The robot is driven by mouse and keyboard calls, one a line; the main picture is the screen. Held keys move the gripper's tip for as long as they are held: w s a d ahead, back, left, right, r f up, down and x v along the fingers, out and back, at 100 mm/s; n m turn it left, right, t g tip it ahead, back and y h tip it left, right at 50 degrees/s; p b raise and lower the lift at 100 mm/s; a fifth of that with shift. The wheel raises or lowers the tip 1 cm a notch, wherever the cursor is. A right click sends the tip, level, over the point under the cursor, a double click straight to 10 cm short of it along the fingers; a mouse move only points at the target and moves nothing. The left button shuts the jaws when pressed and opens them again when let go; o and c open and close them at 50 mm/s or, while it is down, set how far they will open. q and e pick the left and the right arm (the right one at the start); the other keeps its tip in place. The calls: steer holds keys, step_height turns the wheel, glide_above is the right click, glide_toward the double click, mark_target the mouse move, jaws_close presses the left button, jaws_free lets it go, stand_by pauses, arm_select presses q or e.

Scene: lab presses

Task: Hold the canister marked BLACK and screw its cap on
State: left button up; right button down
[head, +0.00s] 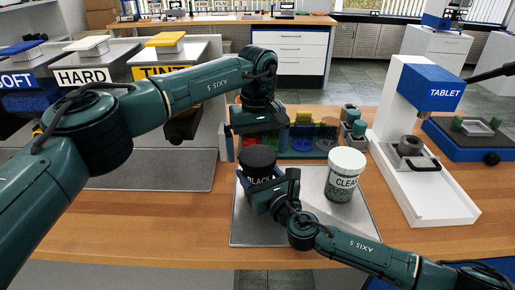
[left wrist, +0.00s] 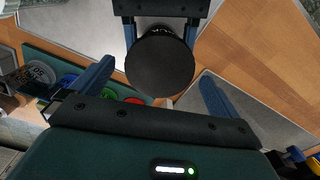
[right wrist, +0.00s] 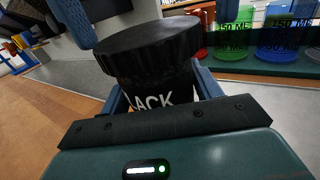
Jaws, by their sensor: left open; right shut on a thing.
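The canister marked BLACK (head: 262,181) is dark with white lettering and stands over the grey tray. A wide black ridged cap (right wrist: 150,38) sits on its top; I cannot tell whether it is threaded. My right gripper (head: 265,190) is shut around the canister's body, below the cap; the lettering (right wrist: 152,101) shows between its fingers in the right wrist view. The canister's base is hidden. My left gripper (head: 257,146) is open and points down above the cap. In the left wrist view the round cap top (left wrist: 160,66) lies between and slightly beyond the spread fingers.
A white-capped canister marked CLEAR (head: 343,182) stands right on the grey tray (head: 240,225). Behind are coloured beakers (head: 303,135) in a rack. The TABLET press (head: 420,130) is at right; the SOFT, HARD and TINT units (head: 80,78) are at left. The front table strip is clear.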

arm_select(q)
step_height(320, 180, up, 11)
steer(key=shift+r, duration=0.2)
arm_select(e)
steer(key=shift+c, duration=1.2)
jaws_free()
steer(key=shift+s, duration=0.15)
arm_select(q)
steer(key=shift+f, duration=0.15)
arm_select(e)
steer(key=v, duration=1.3)
steer(key=shift+f, duration=0.1)
